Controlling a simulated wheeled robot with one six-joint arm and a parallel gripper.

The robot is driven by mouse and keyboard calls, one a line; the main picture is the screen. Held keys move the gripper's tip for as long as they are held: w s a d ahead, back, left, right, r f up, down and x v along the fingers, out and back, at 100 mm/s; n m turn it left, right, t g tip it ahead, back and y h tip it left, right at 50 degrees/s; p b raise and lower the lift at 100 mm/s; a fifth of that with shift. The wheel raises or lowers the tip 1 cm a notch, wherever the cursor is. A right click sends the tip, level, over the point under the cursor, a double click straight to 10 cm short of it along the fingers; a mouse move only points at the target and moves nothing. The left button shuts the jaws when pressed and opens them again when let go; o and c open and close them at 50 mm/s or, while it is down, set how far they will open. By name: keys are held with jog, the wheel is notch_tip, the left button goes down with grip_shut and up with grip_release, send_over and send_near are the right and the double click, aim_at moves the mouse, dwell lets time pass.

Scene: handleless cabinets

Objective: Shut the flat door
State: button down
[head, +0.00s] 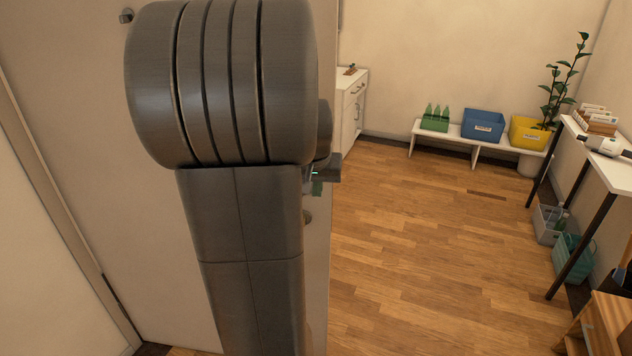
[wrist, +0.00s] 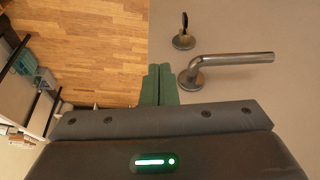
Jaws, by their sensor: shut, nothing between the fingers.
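The flat door (head: 85,130) is a plain pale panel filling the left of the head view, mostly behind my arm. It stands open, with its free edge near the middle of the picture. In the wrist view the door (wrist: 250,110) carries a metal lever handle (wrist: 235,59) and a lock with a key (wrist: 184,33). My gripper (wrist: 160,72) is shut and empty, its green fingers together at the door's free edge beside the handle. Whether they touch the door I cannot tell. In the head view my arm hides most of the gripper.
Wooden floor (head: 430,250) lies clear right of the door. A white cabinet (head: 351,105) stands beyond it. A low white bench (head: 470,139) at the back holds a blue bin (head: 483,125) and a yellow bin (head: 527,132). A table (head: 610,170) stands at the right, with baskets beneath.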

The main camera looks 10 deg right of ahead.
aim_at(322, 198)
jog(key=w+d+f, duration=0.1)
jog(key=w+f, duration=0.1)
jog(key=f, duration=0.1)
jog(key=w+f+p, duration=0.1)
jog(key=w+f, duration=0.1)
jog(key=f, duration=0.1)
jog(key=w+d+f+p, duration=0.1)
jog(key=w+f, duration=0.1)
jog(key=f, duration=0.1)
jog(key=shift+w+d, duration=0.25)
jog(key=shift+d, duration=0.05)
jog(key=shift+w+d+f, duration=0.1)
jog(key=shift+w+d, duration=0.1)
jog(key=shift+w, duration=0.4)
